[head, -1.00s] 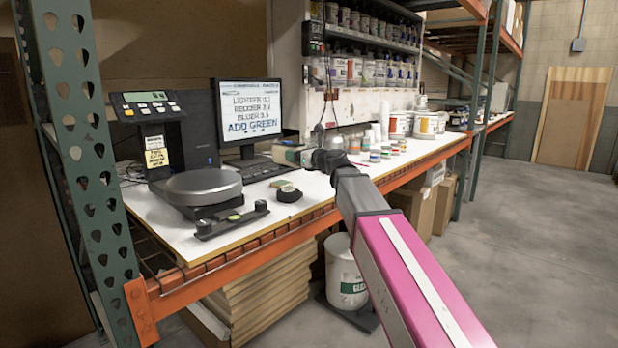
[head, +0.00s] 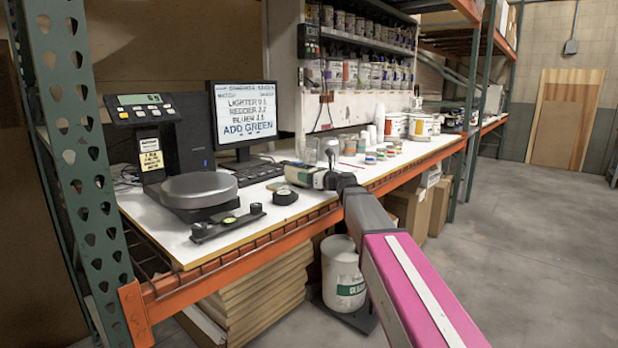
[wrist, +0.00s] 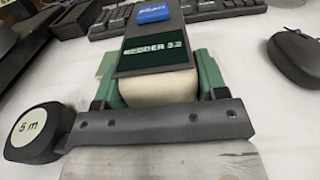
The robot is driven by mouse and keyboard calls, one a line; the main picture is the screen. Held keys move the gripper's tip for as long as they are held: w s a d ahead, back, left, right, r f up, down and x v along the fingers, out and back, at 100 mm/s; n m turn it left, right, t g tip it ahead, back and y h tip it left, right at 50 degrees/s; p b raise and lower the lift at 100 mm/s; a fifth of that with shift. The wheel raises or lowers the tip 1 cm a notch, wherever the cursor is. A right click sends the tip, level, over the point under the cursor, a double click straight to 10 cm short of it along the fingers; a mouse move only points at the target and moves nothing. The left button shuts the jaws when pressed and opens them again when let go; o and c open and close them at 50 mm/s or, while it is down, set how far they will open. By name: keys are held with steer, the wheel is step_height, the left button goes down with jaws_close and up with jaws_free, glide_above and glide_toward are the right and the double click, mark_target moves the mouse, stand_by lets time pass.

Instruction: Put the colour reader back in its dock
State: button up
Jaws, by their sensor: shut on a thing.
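I cannot pick out the dock with certainty in either view.
A 5 m tape measure (wrist: 38,132) lies just left of my gripper. A keyboard (wrist: 115,20) and mouse (wrist: 302,60) lie beyond. A round-plated scale (head: 201,188) and black bar (head: 228,222) are at left. Small pots (head: 370,157) stand behind at right.

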steer(key=shift+f, duration=0.3)
steer(key=o, duration=1.5)
steer(key=shift+r, duration=0.1)
